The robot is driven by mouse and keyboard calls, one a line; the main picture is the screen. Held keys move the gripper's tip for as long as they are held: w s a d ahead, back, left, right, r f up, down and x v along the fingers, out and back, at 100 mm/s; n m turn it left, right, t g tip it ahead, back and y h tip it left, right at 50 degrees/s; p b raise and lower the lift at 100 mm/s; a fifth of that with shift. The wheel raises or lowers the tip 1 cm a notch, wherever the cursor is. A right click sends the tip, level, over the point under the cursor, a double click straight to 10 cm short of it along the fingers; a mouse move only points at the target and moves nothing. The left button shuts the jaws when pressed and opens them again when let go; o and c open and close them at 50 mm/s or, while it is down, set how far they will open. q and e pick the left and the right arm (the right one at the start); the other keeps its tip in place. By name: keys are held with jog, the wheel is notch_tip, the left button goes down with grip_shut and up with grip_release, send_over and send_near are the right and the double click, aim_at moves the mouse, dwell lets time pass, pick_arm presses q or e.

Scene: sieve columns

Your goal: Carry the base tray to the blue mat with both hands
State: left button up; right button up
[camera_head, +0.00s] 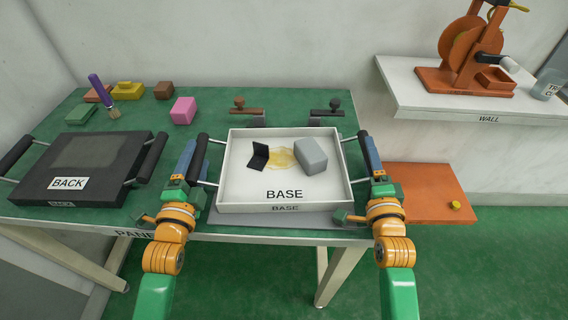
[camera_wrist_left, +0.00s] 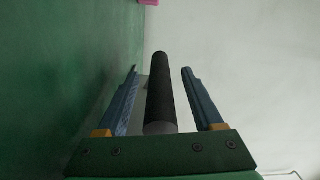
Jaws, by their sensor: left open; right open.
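My left gripper (camera_head: 190,160) is open at the tray's left handle (camera_head: 200,158). In the left wrist view, the black handle (camera_wrist_left: 160,95) lies between the two blue fingers (camera_wrist_left: 158,100), with gaps on both sides. My right gripper (camera_head: 374,158) is open at the tray's right side, and its arm hides part of the handle there. I see no clearly blue mat.
A dark BACK tray (camera_head: 102,147) lies to the left. An orange surface (camera_head: 425,185) and a wall shelf (camera_head: 440,103) are at right.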

pick_arm(q)
grip_shut()
pick_arm(e)
grip_shut()
dwell(1.2)
jog(key=shift+r, duration=0.1)
